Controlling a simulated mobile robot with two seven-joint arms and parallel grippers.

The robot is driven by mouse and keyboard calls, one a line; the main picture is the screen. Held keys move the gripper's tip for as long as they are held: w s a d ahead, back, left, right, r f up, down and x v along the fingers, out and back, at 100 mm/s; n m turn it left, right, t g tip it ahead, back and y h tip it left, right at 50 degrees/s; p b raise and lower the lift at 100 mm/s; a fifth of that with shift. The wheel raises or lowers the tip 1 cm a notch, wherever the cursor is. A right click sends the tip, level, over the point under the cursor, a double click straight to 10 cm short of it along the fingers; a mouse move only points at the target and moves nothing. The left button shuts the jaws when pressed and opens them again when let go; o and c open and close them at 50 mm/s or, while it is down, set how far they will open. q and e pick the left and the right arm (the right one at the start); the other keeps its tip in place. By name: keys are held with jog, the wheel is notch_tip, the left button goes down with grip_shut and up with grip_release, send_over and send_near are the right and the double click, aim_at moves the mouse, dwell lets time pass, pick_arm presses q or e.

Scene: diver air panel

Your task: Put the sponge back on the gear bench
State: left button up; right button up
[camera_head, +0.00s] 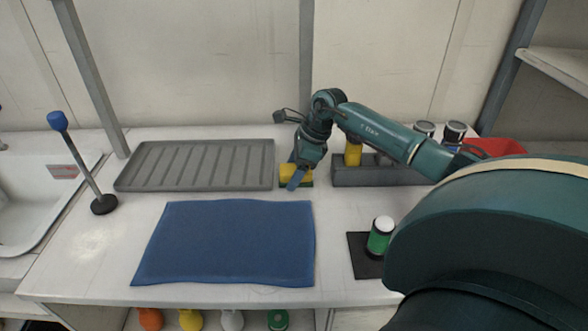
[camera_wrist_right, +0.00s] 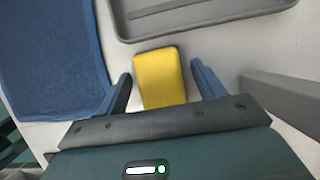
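The sponge (camera_head: 283,180) is a small block, yellow on top and green below. It rests on the white gear bench (camera_head: 85,265), between the grey ribbed tray and the grey holder. It also shows in the right wrist view (camera_wrist_right: 160,78), where only its yellow face is visible. My right gripper (camera_head: 295,173) is low over the sponge, with its blue fingers open. In the right wrist view the right gripper (camera_wrist_right: 161,72) has one finger on each side of the sponge, with a gap on both sides. My left gripper is not in view.
The grey ribbed tray (camera_head: 200,165) lies behind a blue mat (camera_head: 225,245). A grey holder (camera_head: 375,177) with canisters stands right of the sponge. A green, white-topped bottle (camera_head: 380,236) stands on a black pad (camera_head: 362,258). A blue-topped rod (camera_head: 82,165) rises at left.

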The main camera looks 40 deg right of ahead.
jog(key=shift+o, duration=0.2)
jog(key=shift+r, duration=0.25)
jog(key=shift+d+r, duration=0.2)
jog(key=shift+r, duration=0.1)
jog(key=v, duration=1.1)
jog(key=shift+b, duration=0.3)
jog(key=shift+s, duration=0.1)
